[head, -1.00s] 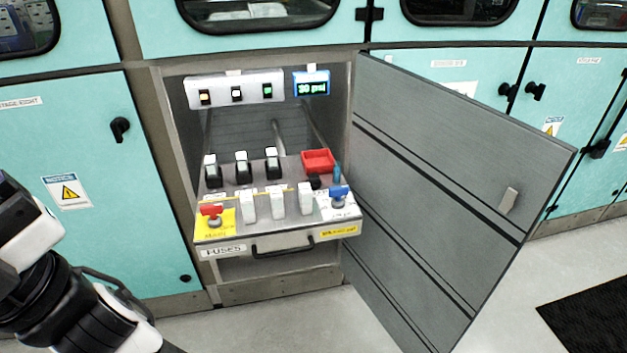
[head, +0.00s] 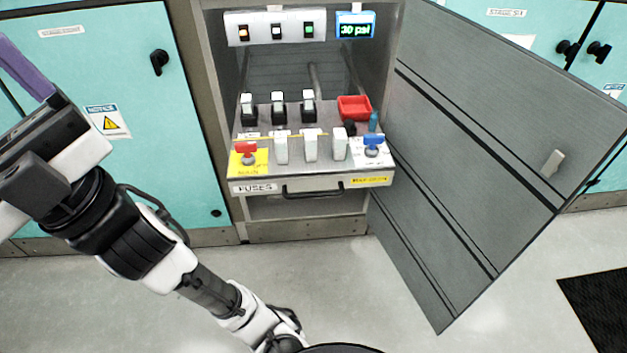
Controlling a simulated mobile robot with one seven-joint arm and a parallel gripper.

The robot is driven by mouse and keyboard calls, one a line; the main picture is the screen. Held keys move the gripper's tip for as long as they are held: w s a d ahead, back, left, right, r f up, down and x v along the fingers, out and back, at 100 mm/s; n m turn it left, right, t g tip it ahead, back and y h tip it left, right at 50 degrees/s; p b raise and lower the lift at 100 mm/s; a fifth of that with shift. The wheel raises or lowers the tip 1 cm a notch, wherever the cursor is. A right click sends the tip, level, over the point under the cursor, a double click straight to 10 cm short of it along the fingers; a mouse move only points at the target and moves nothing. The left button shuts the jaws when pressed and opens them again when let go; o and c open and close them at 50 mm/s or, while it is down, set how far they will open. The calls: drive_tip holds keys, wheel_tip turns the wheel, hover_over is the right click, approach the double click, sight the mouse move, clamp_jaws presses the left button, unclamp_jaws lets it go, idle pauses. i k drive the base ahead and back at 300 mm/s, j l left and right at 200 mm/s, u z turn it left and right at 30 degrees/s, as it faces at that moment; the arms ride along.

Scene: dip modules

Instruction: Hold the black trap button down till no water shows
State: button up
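A small black knob (head: 349,128), which looks like the trap button, stands on the drawer panel below the red tray. A small teal upright cylinder (head: 373,121) is just right of it. I cannot tell whether water shows in it. A blue-handled valve (head: 373,145) sits in front of them on a white label. My arm (head: 140,240) is at the left, well away from the panel. Its fingertips are not clearly in the picture, and nothing of mine touches the button.
A display (head: 355,27) reads about 30 psi. Several black-and-white switches, white blocks, a red valve (head: 246,150) and a red tray (head: 355,107) crowd the pulled-out drawer (head: 315,182). The open grey door (head: 480,150) bounds the right side. Floor in front is clear.

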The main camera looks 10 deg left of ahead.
sight(349, 124)
drive_tip(key=i+j, duration=0.1)
drive_tip(key=j, duration=1.4)
drive_tip(key=i, duration=0.95)
drive_tip(key=l+z, duration=0.05)
